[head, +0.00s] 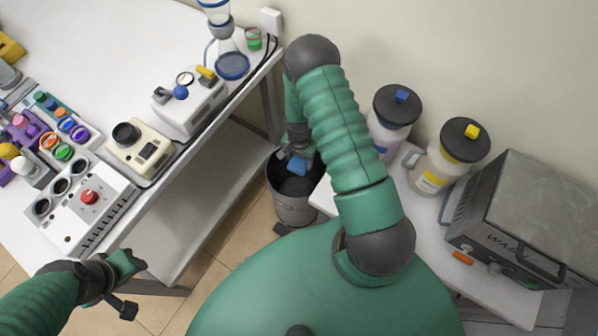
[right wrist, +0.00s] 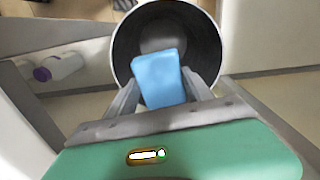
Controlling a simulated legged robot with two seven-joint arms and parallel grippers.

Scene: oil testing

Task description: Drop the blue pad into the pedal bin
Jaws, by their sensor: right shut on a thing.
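The blue pad (right wrist: 158,80) is between the fingers of my right gripper (right wrist: 164,92), which is shut on it. The pad also shows in the head view (head: 297,165), over the mouth of the pedal bin. The pedal bin (head: 292,206) is a grey metal cylinder on the floor between two tables, open at the top with a dark inside. In the right wrist view the open bin (right wrist: 208,52) lies just beyond the pad. My left gripper (head: 128,285) is at the lower left by the table edge; its fingers appear apart with nothing between them.
The left table (head: 215,140) holds instruments, coloured caps and a flask. The right table (head: 420,220) holds two dark-lidded bottles (head: 450,155) and a grey metal box (head: 525,215). The bin stands close between the table edges and near the wall.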

